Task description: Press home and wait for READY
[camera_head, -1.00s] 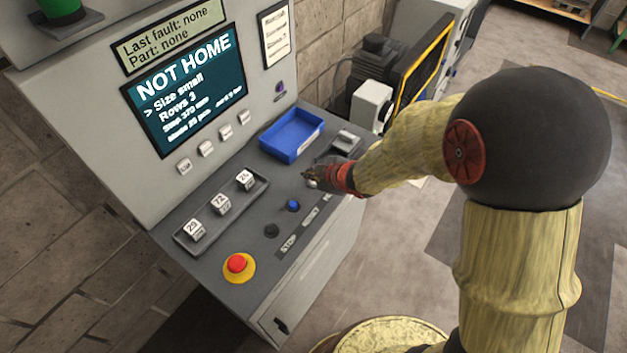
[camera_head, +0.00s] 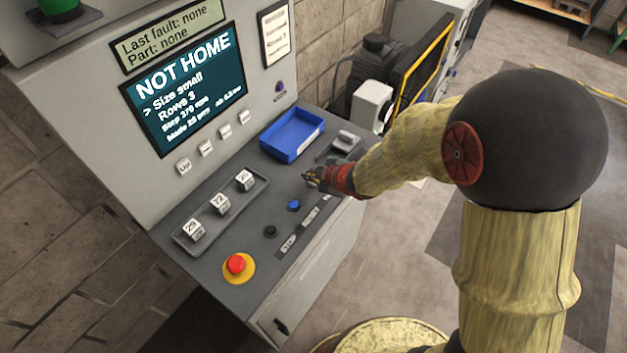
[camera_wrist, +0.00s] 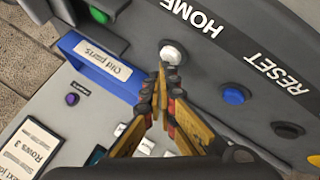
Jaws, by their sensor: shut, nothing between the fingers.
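The white HOME button (camera_wrist: 172,54) sits beside its HOME label (camera_wrist: 196,16) in the wrist view; in the head view my gripper hides it. My gripper (camera_head: 308,176) is shut and empty over the console; in the wrist view its fingertips (camera_wrist: 162,70) point at the white button and overlap its near edge. I cannot tell whether they touch it. The screen (camera_head: 186,88) reads NOT HOME, with Size small and Rows 3 below.
The blue RESET button (camera_head: 293,205), a black button (camera_head: 270,230) and a red emergency stop (camera_head: 237,264) line the console front. A blue tray (camera_head: 291,149) lies behind my gripper. Several numbered blocks (camera_head: 220,203) stand in a grey tray.

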